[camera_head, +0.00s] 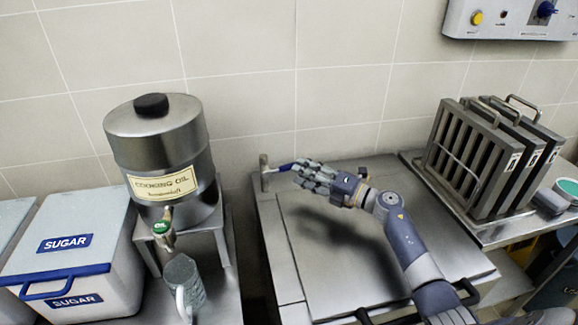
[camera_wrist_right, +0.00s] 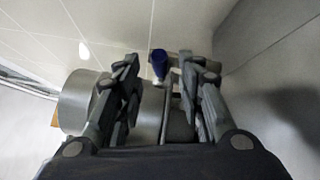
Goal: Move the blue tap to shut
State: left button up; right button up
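The blue tap lever (camera_head: 279,168) sticks out to the right from a short metal post (camera_head: 264,172) at the back left corner of the steel cooker top. My right gripper (camera_head: 302,171) is at the lever's free end, coming from the right. In the right wrist view the blue lever (camera_wrist_right: 159,64) shows between the two fingertips of my right gripper (camera_wrist_right: 160,68), with gaps on both sides. The fingers are apart. Whether either finger touches the lever cannot be told. My left gripper is not in view.
A cooking oil drum (camera_head: 160,145) on a stand is left of the tap, with a glass mug (camera_head: 184,285) below its spout. Sugar bins (camera_head: 75,255) stand further left. A rack of filters (camera_head: 488,155) stands right. The steel lid (camera_head: 345,255) beneath my right arm is clear.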

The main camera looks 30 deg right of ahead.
aim_at(289, 167)
jog(key=shift+x, duration=2.7)
jog(key=shift+p, duration=0.3)
grip_shut()
